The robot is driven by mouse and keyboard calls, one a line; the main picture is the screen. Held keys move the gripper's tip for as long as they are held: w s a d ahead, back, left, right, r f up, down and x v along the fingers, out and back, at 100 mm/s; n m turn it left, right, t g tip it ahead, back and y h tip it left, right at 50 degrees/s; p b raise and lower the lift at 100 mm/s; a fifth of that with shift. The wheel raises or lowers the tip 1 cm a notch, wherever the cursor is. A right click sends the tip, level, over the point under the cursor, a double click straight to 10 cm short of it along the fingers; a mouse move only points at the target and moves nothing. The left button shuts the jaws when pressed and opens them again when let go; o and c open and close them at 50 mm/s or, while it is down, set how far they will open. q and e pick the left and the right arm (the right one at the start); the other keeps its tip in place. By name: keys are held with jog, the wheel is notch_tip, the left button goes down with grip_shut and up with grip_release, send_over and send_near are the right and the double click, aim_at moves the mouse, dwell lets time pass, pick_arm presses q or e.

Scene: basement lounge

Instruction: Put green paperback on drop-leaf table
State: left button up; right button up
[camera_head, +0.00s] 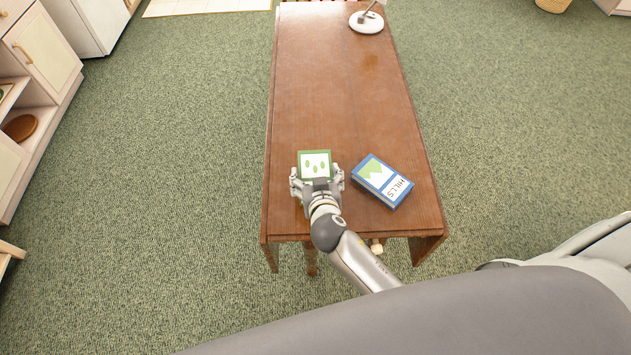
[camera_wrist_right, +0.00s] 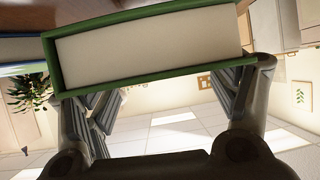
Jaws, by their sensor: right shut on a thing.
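The green paperback (camera_head: 315,158), with a white cover panel and green leaf marks, is at the near left part of the drop-leaf table (camera_head: 335,80). My right gripper (camera_head: 316,176) is shut on it from the near side. In the right wrist view the paperback (camera_wrist_right: 150,50) shows its pale page edge and green covers between the fingers (camera_wrist_right: 160,95). I cannot tell whether the book touches the tabletop or is just above it. My left gripper is not in view.
A blue book marked HILLS (camera_head: 382,181) lies on the table just right of the paperback. A white lamp base (camera_head: 366,22) stands at the far end. The middle of the tabletop is clear. Cabinets (camera_head: 45,50) line the left side of the green carpet.

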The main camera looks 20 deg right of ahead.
jog(key=shift+w+f, duration=0.1)
jog(key=shift+f, duration=1.55)
jog(key=shift+f, duration=0.15)
jog(key=o, duration=1.1)
jog(key=b+v, duration=0.1)
jog(key=v, duration=1.1)
